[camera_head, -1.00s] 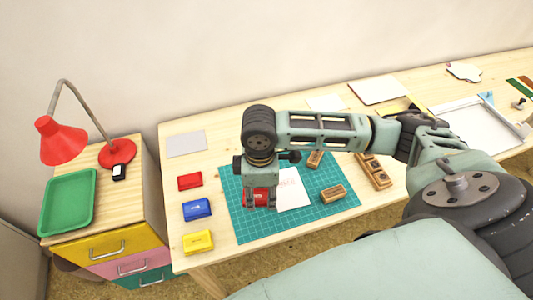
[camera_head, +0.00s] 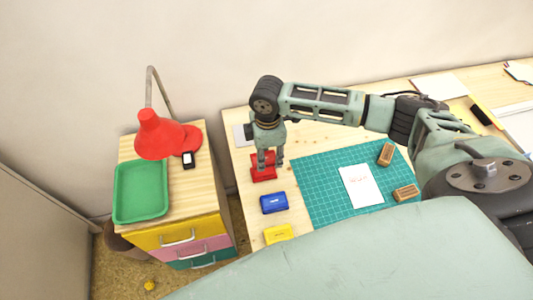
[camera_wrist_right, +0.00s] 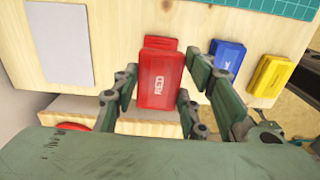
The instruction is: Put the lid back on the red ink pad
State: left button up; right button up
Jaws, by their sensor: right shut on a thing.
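My right gripper (camera_head: 270,163) is shut on the red lid, at the left end of the table. In the right wrist view the lid (camera_wrist_right: 161,82), marked RED, sits between the two fingers. The red ink pad (camera_head: 262,176) is right under the gripper. In the wrist view a strip of the red pad (camera_wrist_right: 160,43) shows past the lid's far edge; the rest is hidden. I cannot tell whether lid and pad touch. My left gripper is not in view.
The blue ink pad (camera_head: 273,203) and yellow ink pad (camera_head: 278,233) lie in front of the red one. A grey sheet (camera_wrist_right: 60,43) lies beside it. The green mat (camera_head: 325,205) holds a white paper (camera_head: 361,187) and wooden stamps. A drawer cabinet (camera_head: 192,212) stands left.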

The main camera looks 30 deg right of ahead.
aim_at(267, 170)
jog(key=shift+w+a+r+p, duration=0.1)
jog(key=shift+p, duration=0.4)
jog(key=shift+f, duration=0.35)
notch_tip(267, 170, down, 3)
jog(key=shift+r+b, duration=0.2)
jog(key=shift+b, duration=0.3)
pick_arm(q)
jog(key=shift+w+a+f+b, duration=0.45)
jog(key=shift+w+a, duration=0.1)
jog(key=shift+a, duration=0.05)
pick_arm(e)
jog(key=shift+f, duration=1.3)
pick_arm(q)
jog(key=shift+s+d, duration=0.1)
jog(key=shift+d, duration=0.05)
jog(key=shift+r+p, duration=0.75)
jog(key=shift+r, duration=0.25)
pick_arm(e)
jog(key=shift+f, duration=0.5)
pick_arm(q)
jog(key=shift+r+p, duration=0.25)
jog(key=shift+p, duration=0.25)
